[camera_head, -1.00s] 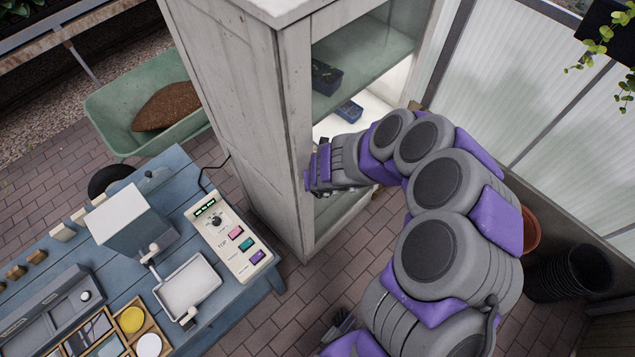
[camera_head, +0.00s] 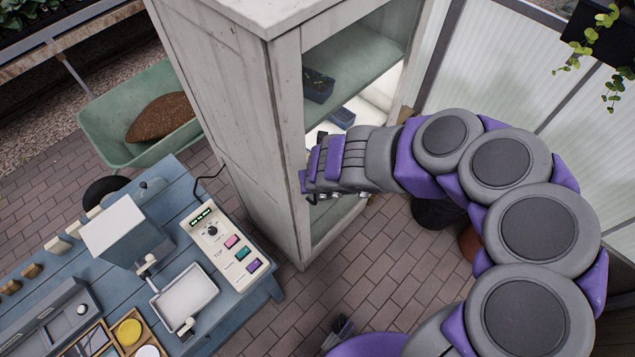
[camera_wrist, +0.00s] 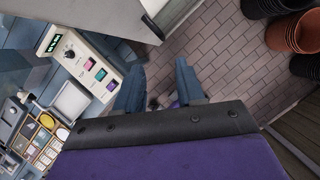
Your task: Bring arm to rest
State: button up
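My arm arches in from the lower right of the head view. Its purple and grey wrist end lies in front of the open side of the white cabinet (camera_head: 225,120). My gripper (camera_wrist: 158,82) shows in the wrist view as two dark blue-grey fingers standing apart, with brick floor and a bit of my own body seen between them. Nothing is held between the fingers. In the head view the fingers are mostly hidden by the wrist.
A blue workbench (camera_head: 235,318) at left carries a control box (camera_head: 226,240) with coloured buttons. A green wheelbarrow (camera_head: 110,120) stands behind it. Dark trays (camera_head: 318,86) sit inside the cabinet. Plant pots (camera_wrist: 290,32) stand by the wall. Brick floor is clear between.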

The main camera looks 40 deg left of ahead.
dwell(0.4)
jog(key=w+a+r+n+t+y+b, duration=0.1)
jog(key=w+a+r+n+y+b, duration=0.1)
jog(key=w+r+n+y+b, duration=0.55)
jog(key=s+d+r+n+b, duration=0.2)
jog(key=s+d+r+n, duration=0.1)
jog(key=d+r+n, duration=0.35)
jog(key=s+d+f+n+g+h+b, duration=0.2)
jog(key=s+d+f+n+h+b, duration=0.1)
jog(key=d, duration=0.9)
jog(key=s+d+f+n+g+h+b, duration=0.1)
jog(key=s+d+f+n+h+b, duration=0.3)
jog(key=d, duration=0.9)
jog(key=s+d+f+n+g+h+b, duration=0.2)
jog(key=s+d+f+n+h+b, duration=0.1)
jog(key=s+d+f, duration=0.5)
jog(key=s+d+n+h, duration=0.1)
jog(key=s+d, duration=0.2)
jog(key=d, duration=0.1)
jog(key=shift+s+d+f+n+g+b, duration=0.3)
jog(key=shift+d+f+n+b, duration=0.05)
jog(key=shift+d+n, duration=0.05)
jog(key=shift+a, duration=0.2)
